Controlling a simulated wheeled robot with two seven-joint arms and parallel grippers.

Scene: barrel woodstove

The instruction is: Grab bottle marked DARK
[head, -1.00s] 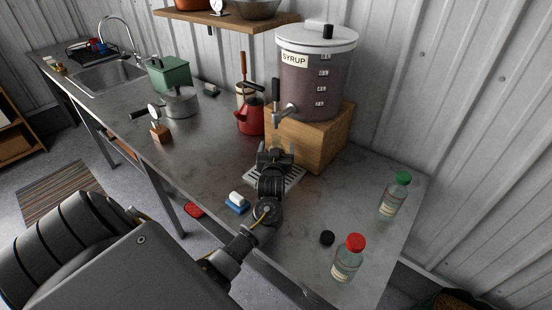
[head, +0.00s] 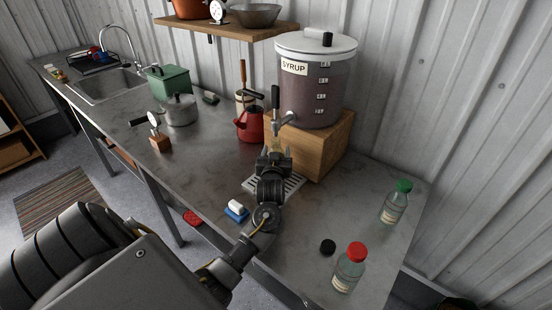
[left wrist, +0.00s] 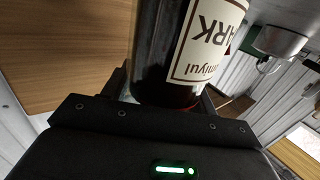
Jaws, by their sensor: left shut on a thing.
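My left gripper (head: 273,158) is shut on a bottle under the syrup dispenser's spout, above the slotted drip tray (head: 290,186). The left wrist view shows the bottle (left wrist: 160,50) close up, between the fingers, holding dark liquid. Its pale label (left wrist: 210,40) appears upside down, with "ARK" readable and the first letter cut off or turned away. In the head view my gripper hides most of this bottle. The dispenser (head: 315,90) is marked SYRUP and stands on a wooden block (head: 315,143). My right gripper is not in view.
A blue-and-white sponge (head: 236,211) lies at the front edge. A red kettle (head: 249,124) stands behind left.

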